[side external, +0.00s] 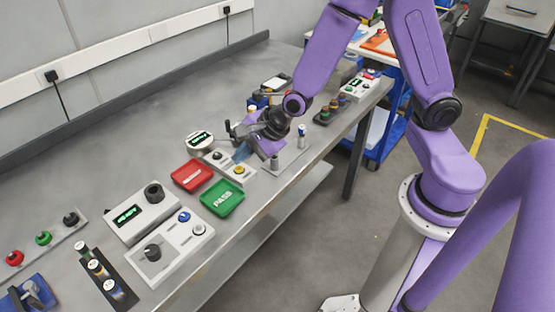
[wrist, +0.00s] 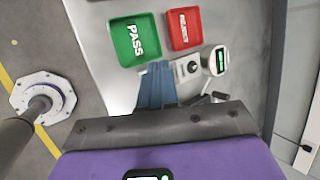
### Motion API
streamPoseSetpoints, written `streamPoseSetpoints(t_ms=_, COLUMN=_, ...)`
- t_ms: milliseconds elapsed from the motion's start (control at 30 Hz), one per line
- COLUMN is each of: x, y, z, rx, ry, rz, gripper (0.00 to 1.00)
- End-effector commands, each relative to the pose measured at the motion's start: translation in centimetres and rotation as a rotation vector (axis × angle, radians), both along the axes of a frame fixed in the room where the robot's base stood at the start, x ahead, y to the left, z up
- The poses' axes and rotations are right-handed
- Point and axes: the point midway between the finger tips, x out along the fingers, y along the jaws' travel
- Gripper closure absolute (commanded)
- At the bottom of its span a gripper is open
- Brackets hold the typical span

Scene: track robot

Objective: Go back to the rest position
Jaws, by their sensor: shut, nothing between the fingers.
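My gripper (side external: 241,153) hangs over the metal bench, at the end of my purple arm. It is above a small grey box with a yellow button (side external: 239,169), near the green and red trays. In the wrist view its blue fingers (wrist: 157,72) are together, with nothing between them. The green PASS tray (side external: 222,198) and the red REJECT tray (side external: 192,175) lie empty to the left of my gripper in the side view. They also show ahead of the fingers in the wrist view, green (wrist: 136,40) and red (wrist: 184,28).
A round gauge with a green display (side external: 200,140) stands close to my gripper. Control boxes (side external: 150,212) and a row of buttons (side external: 43,238) are on the bench's near left. A blue cart (side external: 384,112) stands beyond the bench. The air above the bench is mostly free.

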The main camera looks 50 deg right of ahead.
Motion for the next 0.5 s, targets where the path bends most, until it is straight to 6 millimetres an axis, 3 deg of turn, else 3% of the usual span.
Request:
streamPoseSetpoints(t_ms=100, x=-4.0, y=1.5, z=1.9, rx=-0.134, ry=-0.004, rz=0.335, gripper=1.00)
streamPoseSetpoints(t_ms=233, x=-8.4, y=2.0, z=3.7, rx=-0.283, ry=-0.026, rz=0.713, gripper=1.00)
streamPoseSetpoints(t_ms=500, x=-17.0, y=-0.4, z=6.8, rx=-0.572, ry=-0.122, rz=1.506, gripper=1.00)
